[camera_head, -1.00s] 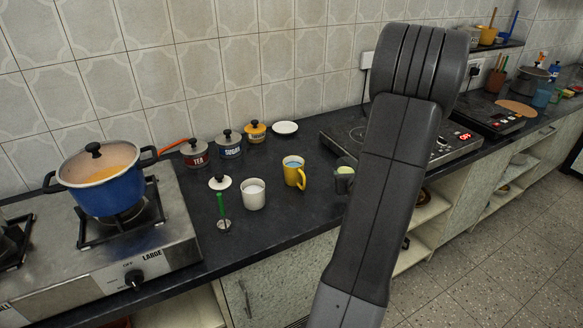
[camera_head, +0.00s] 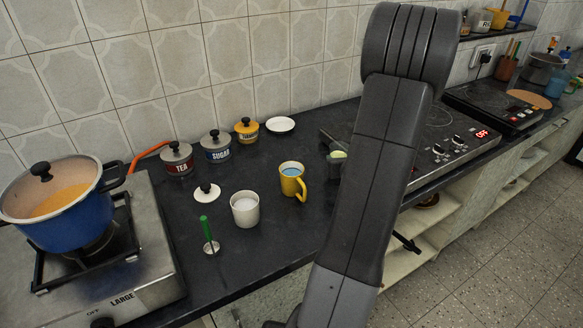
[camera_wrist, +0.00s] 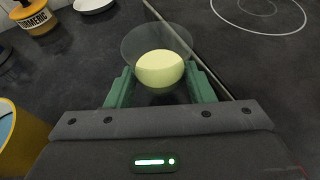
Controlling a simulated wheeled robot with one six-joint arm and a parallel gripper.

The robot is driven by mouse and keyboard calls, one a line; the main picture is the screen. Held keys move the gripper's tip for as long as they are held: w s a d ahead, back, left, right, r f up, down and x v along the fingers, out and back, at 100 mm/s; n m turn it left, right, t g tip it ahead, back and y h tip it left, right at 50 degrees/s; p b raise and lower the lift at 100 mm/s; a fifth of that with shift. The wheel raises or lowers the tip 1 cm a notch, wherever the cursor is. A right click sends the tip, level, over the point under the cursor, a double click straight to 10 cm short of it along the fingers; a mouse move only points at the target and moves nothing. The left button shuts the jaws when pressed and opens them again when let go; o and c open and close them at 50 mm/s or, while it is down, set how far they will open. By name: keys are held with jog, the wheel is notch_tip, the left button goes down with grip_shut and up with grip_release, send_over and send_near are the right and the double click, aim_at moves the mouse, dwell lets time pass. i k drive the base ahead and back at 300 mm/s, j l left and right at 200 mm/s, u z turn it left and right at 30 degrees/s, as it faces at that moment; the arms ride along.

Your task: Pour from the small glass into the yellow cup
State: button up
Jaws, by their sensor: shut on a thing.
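The small glass (camera_wrist: 158,42) is clear and holds a pale yellow liquid. My gripper (camera_wrist: 158,88) is shut on it, one green finger on each side, in the wrist view. In the head view the glass (camera_head: 337,156) shows beside my arm, which hides most of the gripper. The yellow cup (camera_head: 292,181) stands upright on the dark counter, left of the glass, with a blue content inside and its handle to the right. The cup's edge also shows at the lower left of the wrist view (camera_wrist: 22,140). The glass and cup are apart.
A white cup (camera_head: 245,209) stands left of the yellow cup, near a green-handled tool (camera_head: 207,235) and a white lid (camera_head: 206,193). Tea, sugar and turmeric jars (camera_head: 246,131) and a white saucer (camera_head: 280,124) are behind. A cooktop (camera_head: 440,150) is right; a blue pot (camera_head: 75,225) is left.

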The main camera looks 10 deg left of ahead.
aim_at(290, 172)
jog(key=k+l, duration=0.15)
jog(key=k, duration=0.25)
jog(key=k+j+z, duration=0.15)
jog(key=k+j, duration=0.35)
jog(key=i+j, duration=0.3)
jog(key=j, duration=0.2)
